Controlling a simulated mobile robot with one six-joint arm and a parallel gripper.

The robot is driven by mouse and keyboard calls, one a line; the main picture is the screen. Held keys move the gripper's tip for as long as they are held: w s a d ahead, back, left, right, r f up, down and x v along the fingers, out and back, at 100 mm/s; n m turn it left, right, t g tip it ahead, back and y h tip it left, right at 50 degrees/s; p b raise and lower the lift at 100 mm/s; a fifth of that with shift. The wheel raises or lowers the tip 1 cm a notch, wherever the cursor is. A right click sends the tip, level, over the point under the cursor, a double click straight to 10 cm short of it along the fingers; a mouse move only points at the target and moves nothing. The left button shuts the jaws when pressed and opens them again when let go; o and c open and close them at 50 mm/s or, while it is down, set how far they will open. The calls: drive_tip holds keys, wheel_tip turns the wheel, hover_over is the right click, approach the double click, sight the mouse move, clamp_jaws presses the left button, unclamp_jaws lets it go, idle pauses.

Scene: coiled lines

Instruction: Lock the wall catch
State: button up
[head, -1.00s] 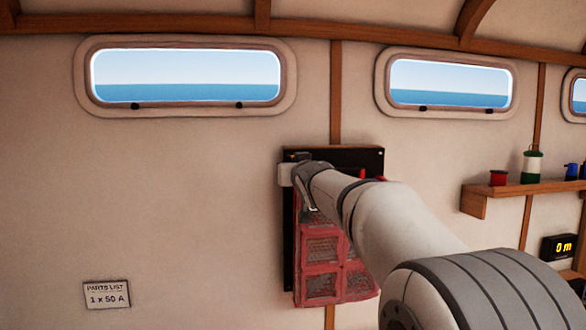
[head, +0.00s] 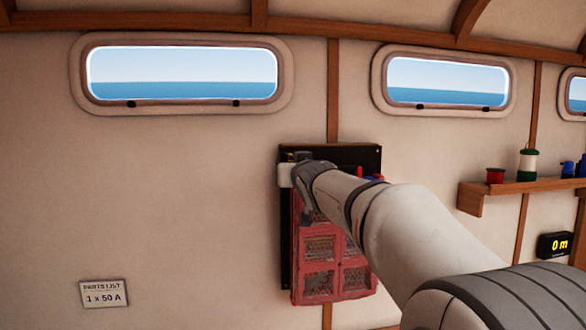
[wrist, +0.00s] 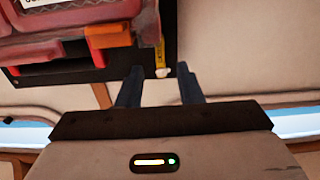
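A black panel (head: 340,152) is fixed to the wall, with a red mesh-fronted box (head: 319,284) hanging on it. My gripper (wrist: 160,86) is at the panel's upper left in the head view, where my arm hides much of the panel. In the wrist view its two dark fingers stand apart, with nothing seen gripped. A narrow yellow piece with a pale tip (wrist: 161,60) lies just beyond the gap between the fingers, on the panel's edge. It may be the wall catch; I cannot tell its position. An orange block (wrist: 108,36) sits beside it on the red box (wrist: 45,45).
A wooden shelf (head: 500,190) with spools is at the right, above a small display reading 0 m (head: 556,245). A parts list sign (head: 104,294) reads 1 x 50 A. Windows (head: 182,74) line the wall.

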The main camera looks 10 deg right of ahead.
drive_tip(key=s, duration=0.4)
drive_tip(key=shift+s, duration=0.3)
drive_tip(key=s+a+f+g, duration=0.1)
drive_tip(key=s+f+g, duration=1.3)
drive_tip(key=s+f, duration=1.9)
wheel_tip(320, 180, down, 2)
drive_tip(key=shift+g, duration=0.4)
drive_tip(key=shift+s, duration=0.15)
